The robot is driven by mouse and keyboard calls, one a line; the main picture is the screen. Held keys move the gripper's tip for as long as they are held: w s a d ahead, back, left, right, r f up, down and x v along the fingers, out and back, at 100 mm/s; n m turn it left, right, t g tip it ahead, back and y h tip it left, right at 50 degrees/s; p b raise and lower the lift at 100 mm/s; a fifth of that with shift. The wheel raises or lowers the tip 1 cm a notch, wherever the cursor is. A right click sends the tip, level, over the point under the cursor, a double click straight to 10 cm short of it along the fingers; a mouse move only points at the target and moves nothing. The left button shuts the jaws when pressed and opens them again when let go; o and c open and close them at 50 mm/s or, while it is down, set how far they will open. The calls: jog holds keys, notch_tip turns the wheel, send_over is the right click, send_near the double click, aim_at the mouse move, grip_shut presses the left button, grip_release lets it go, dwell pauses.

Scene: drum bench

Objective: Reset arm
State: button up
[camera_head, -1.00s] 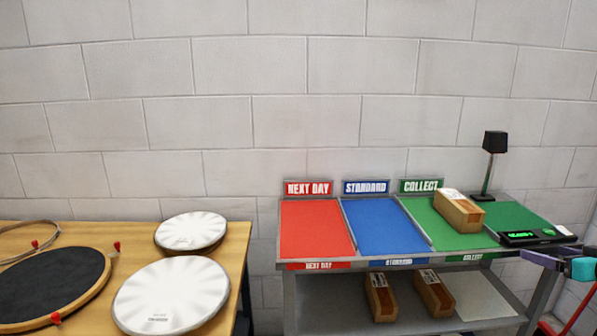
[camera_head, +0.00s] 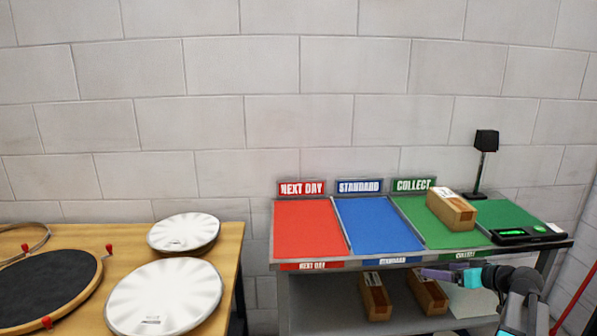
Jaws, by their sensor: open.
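My gripper (camera_head: 440,273) shows at the lower right, in front of the sorting bench, with purple fingers pointing left and a teal part behind them. It is open, and I see nothing between its fingers. My grey arm (camera_head: 522,300) comes up from the bottom edge behind it. The gripper overlaps the view of the lower shelf and the bench's front edge. It hides part of a box on that shelf.
The bench has a red mat (camera_head: 308,230), a blue mat (camera_head: 378,226) and a green mat (camera_head: 415,211). A cardboard box (camera_head: 452,209) and a scale (camera_head: 525,234) are on top. Two boxes lie below. A wooden table (camera_head: 228,262) holds drum parts at left.

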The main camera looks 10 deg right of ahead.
jog(key=s+a+f+n+g+y, duration=0.1)
jog(key=s+a+f+g, duration=0.15)
jog(key=a+f, duration=0.9)
jog(key=s+a+f+n+g+y, duration=0.1)
jog(key=s+a+f+g, duration=0.15)
jog(key=a+f, duration=0.85)
jog(key=s+a+f+n+g+y, duration=0.1)
jog(key=a+f+g, duration=0.3)
jog(key=a+f, duration=0.75)
jog(key=s+a+f+g+h, duration=0.1)
jog(key=s+a+f+g, duration=0.1)
jog(key=s+a+f, duration=0.3)
jog(key=s+a+f+g, duration=0.2)
jog(key=s+f, duration=0.1)
jog(key=s, duration=0.4)
jog(key=s+a+f+g+h, duration=0.1)
jog(key=s+a+f, duration=0.3)
jog(key=s, duration=0.3)
jog(key=s+d+f+m+g+h, duration=0.1)
jog(key=s+d+f+m+h, duration=0.1)
jog(key=s, duration=0.4)
jog(key=s+d+f+m+g+h, duration=0.2)
jog(key=s+d, duration=0.2)
jog(key=s, duration=0.2)
jog(key=shift+s+d+h, duration=0.3)
jog(key=shift+s+h, duration=0.05)
jog(key=shift+h, duration=0.05)
